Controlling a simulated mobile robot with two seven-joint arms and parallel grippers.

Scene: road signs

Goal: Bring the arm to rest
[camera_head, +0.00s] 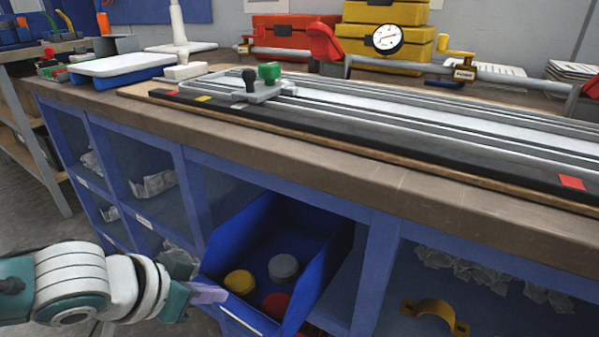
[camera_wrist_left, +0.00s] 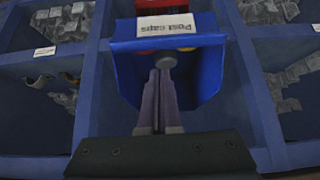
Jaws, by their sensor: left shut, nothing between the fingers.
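My left arm comes in from the lower left in the head view. Its gripper (camera_head: 208,293) is at the front left edge of an open blue bin (camera_head: 330,262). In the left wrist view the gripper (camera_wrist_left: 160,75) is shut and empty, its fingers pointing toward the bin (camera_wrist_left: 209,75), which carries a label reading "Post caps" (camera_wrist_left: 164,26). I cannot tell whether the fingers touch the bin. My right gripper is in neither view.
The bin holds a yellow cap (camera_head: 239,282), a grey cap (camera_head: 283,267) and a red cap (camera_head: 276,304). It juts out from the blue shelving under the workbench (camera_head: 300,165). A long rail fixture (camera_head: 420,135) lies on top. Floor shows at the left.

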